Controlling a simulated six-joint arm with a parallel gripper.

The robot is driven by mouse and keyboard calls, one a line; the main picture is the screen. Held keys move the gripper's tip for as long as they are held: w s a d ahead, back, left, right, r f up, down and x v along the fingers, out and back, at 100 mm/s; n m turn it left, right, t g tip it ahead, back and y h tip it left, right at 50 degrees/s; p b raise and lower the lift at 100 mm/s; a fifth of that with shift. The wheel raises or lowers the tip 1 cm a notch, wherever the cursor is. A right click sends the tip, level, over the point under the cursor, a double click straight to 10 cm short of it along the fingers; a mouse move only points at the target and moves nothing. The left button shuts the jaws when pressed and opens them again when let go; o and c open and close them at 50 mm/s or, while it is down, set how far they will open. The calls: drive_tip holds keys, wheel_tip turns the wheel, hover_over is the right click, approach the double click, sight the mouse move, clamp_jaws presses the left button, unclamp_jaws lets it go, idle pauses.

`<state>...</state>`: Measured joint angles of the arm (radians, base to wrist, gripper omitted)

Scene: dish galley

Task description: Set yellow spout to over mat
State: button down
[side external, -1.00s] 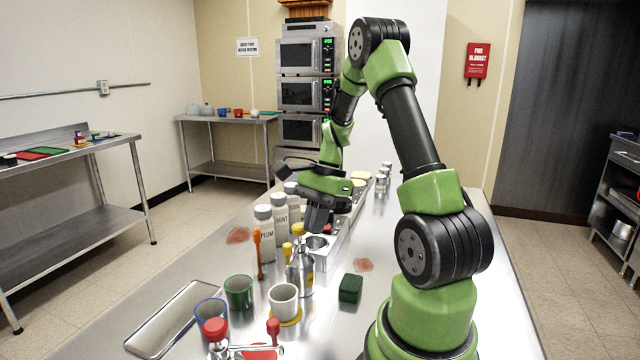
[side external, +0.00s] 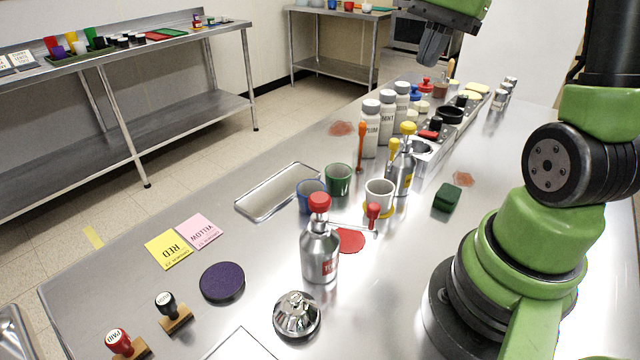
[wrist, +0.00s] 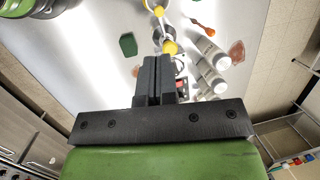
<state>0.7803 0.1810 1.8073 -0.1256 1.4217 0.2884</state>
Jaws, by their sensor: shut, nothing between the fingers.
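The silver dispenser (side external: 404,172) with a yellow knob (side external: 407,128) stands upright on the steel counter. Its yellow-tipped spout (side external: 394,150) points to the front left; the exact angle is hard to tell. A yellow round mat (side external: 391,213) lies in front of it, mostly hidden under a white cup (side external: 379,193). My gripper (side external: 431,62) is shut and empty, raised above and behind the dispenser. In the wrist view my gripper (wrist: 153,62) shows its fingers together, and the yellow knob (wrist: 170,47) appears just beyond the tips, apart from them as far as I can see.
Green (side external: 338,180) and blue (side external: 309,192) cups, white shaker bottles (side external: 370,135) and an orange-handled tool (side external: 361,150) stand close to the left. A green block (side external: 447,198) lies right.

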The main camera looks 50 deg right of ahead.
drive_tip(key=s+a+r+n+t, duration=0.1)
drive_tip(key=s+a+n+t, duration=0.1)
drive_tip(key=a+n, duration=0.4)
drive_tip(key=s+a+r+n+t, duration=0.2)
drive_tip(key=a+n, duration=0.5)
drive_tip(key=a, duration=0.4)
drive_tip(key=s+t, duration=0.1)
drive_tip(key=s, duration=0.1)
drive_tip(key=shift+s+a+r+n+h, duration=0.15)
drive_tip(key=shift+s+a+n+h, duration=0.15)
drive_tip(key=shift+s, duration=0.1)
drive_tip(key=c, duration=1.5)
unclamp_jaws()
drive_tip(key=shift+s+a, duration=0.1)
drive_tip(key=shift+c, duration=0.2)
drive_tip(key=o, duration=0.4)
drive_tip(key=shift+w, duration=0.25)
drive_tip(key=shift+o, duration=0.4)
drive_tip(key=w+d+f+m+g+h, duration=0.1)
drive_tip(key=w+d+f+g, duration=0.1)
drive_tip(key=w+d, duration=0.4)
drive_tip(key=shift+d+f+m+g+h, duration=0.15)
drive_tip(key=shift+d+m+g+h, duration=0.25)
drive_tip(key=shift+d+g, duration=0.35)
drive_tip(key=m+g, duration=0.1)
drive_tip(key=g, duration=0.2)
hover_over(394, 140)
wheel_tip(394, 140, down, 5)
wheel_tip(394, 140, down, 10)
drive_tip(key=shift+f, duration=0.1)
